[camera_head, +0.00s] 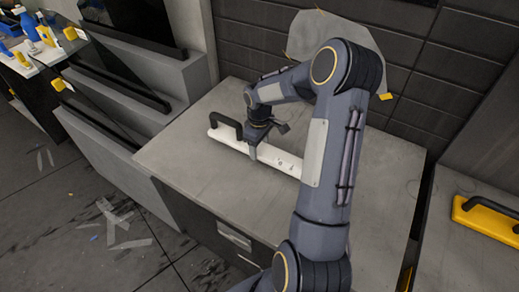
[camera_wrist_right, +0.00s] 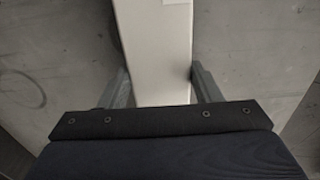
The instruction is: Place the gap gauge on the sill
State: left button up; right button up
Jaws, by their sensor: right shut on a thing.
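A long white bar with a black handle at its left end, which I take to be the gap gauge (camera_head: 285,162), lies on or just above the grey worktop (camera_head: 200,178); I cannot tell if it touches. My right gripper (camera_head: 253,150) comes down over its middle. In the right wrist view, the two fingers of the right gripper (camera_wrist_right: 163,88) stand on either side of the white gauge (camera_wrist_right: 152,45) and are shut on it. My right arm hides its right end. The stepped grey ledge (camera_head: 185,72) at the upper left may be the sill. My left gripper is out of view.
Dark panels (camera_head: 135,20) stand along the grey ledge. A side table at the far left holds blue and yellow bottles (camera_head: 38,25). A yellow tool with a black handle (camera_head: 487,218) lies on the right-hand surface. The worktop's front left is clear. Scraps (camera_head: 120,222) litter the floor.

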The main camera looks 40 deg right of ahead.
jog(key=shift+f, duration=1.05)
jog(key=shift+f, duration=0.15)
jog(key=o, duration=1.6)
